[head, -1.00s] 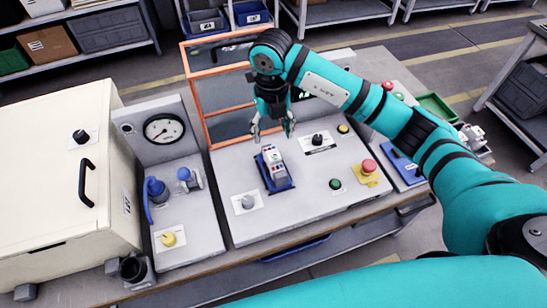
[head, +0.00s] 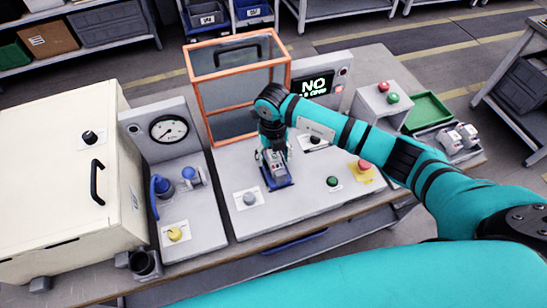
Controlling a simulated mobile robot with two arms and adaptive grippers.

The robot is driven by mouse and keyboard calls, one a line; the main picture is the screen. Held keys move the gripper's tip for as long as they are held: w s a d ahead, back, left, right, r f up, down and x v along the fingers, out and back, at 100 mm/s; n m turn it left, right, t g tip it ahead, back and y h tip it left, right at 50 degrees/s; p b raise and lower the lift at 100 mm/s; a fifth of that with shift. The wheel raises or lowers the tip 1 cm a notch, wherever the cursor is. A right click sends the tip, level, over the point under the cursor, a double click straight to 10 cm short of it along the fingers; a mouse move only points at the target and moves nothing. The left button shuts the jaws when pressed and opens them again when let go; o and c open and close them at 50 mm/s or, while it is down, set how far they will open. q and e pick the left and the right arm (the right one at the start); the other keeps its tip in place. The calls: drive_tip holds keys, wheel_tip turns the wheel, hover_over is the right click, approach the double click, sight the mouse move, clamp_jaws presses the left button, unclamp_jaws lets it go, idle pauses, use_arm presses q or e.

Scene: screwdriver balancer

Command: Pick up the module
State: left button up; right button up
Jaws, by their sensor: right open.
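A grey module (head: 278,178) with a blue base sits on the slanted light-grey panel (head: 220,170) in the middle of the bench. My right gripper (head: 273,158) points down over the module from behind, its open fingers at the module's upper end. The gripper hides part of the module's top. I cannot tell whether the fingers touch it. My left gripper is not in view.
An orange-framed guard (head: 194,98) stands behind the panel. A red button (head: 365,164), green button (head: 332,181) and grey knob (head: 249,198) surround the module. A green tray (head: 428,110) and similar grey modules (head: 459,136) are at right.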

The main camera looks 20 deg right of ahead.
clamp_jaws()
drive_tip(key=shift+r, duration=0.1)
idle(0.4)
drive_tip(key=shift+w+r, duration=0.2)
drive_tip(key=shift+r, duration=0.2)
wheel_tip(320, 180, up, 8)
drive_tip(key=b, duration=0.3)
drive_tip(key=shift+s+r, duration=0.15)
drive_tip(key=shift+r, duration=0.45)
